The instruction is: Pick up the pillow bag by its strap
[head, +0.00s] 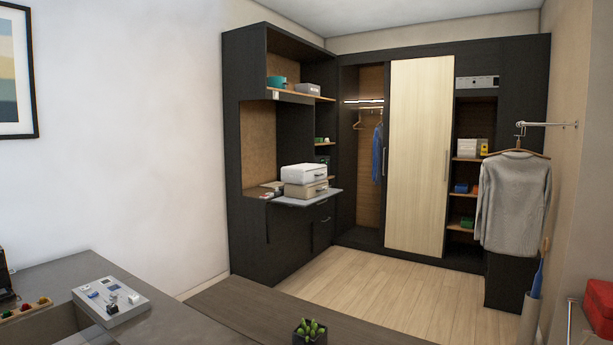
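I cannot make out a pillow bag or a strap for certain. Two soft-edged cases are stacked on the light pull-out shelf (315,198) of the dark wardrobe unit: a white one (304,173) on top and a beige one (306,189) below. Either might be a bag, but they are too small to tell and no strap shows on them. Neither of my grippers is in view.
A wooden bench (250,305) and a grey counter (170,318) with a device panel (110,299) are in front. A potted plant (310,332) stands at the bottom. Pale floor (400,292) is clear before the wardrobe. A grey sweater (514,200) hangs at right.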

